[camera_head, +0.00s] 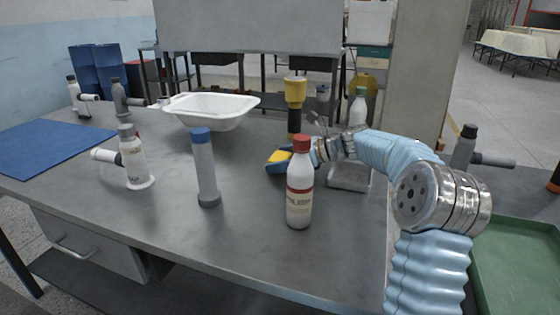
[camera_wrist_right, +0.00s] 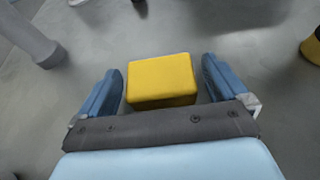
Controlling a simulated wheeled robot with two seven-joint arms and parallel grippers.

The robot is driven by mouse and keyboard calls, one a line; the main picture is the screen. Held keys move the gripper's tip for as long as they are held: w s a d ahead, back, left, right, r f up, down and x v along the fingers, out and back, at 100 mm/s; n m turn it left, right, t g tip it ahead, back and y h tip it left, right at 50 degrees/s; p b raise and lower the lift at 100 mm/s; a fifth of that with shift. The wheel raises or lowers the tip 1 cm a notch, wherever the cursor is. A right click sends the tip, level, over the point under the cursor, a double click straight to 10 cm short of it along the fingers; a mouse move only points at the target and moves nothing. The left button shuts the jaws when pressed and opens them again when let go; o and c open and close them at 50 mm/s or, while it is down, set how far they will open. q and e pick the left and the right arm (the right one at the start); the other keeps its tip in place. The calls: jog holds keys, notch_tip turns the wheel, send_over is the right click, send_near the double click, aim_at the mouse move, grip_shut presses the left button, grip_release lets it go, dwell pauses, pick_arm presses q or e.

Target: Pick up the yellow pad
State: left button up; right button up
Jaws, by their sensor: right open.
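The yellow pad (camera_wrist_right: 162,81) is a small rounded block on the grey table, and in the right wrist view it lies between the two blue fingers. My right gripper (camera_wrist_right: 163,84) is open, with a visible gap on each side of the pad. In the head view the right gripper (camera_head: 279,160) reaches in from the right over the table, and only a yellow patch of the pad (camera_head: 280,156) shows by its blue fingers. My left gripper is not in view.
A red-capped white bottle (camera_head: 300,190) stands close in front of the right gripper. A yellow-and-black tool (camera_head: 295,97) stands behind it. A blue-capped grey cylinder (camera_head: 204,170), a white spray bottle (camera_head: 134,160) and a white basin (camera_head: 212,108) are further left. The table's front middle is clear.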

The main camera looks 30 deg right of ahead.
jog(key=shift+w+a+f, duration=0.15)
jog(key=shift+w+a, duration=0.15)
jog(key=shift+c, duration=0.5)
jog(key=c, duration=0.9)
jog(key=shift+o, duration=0.2)
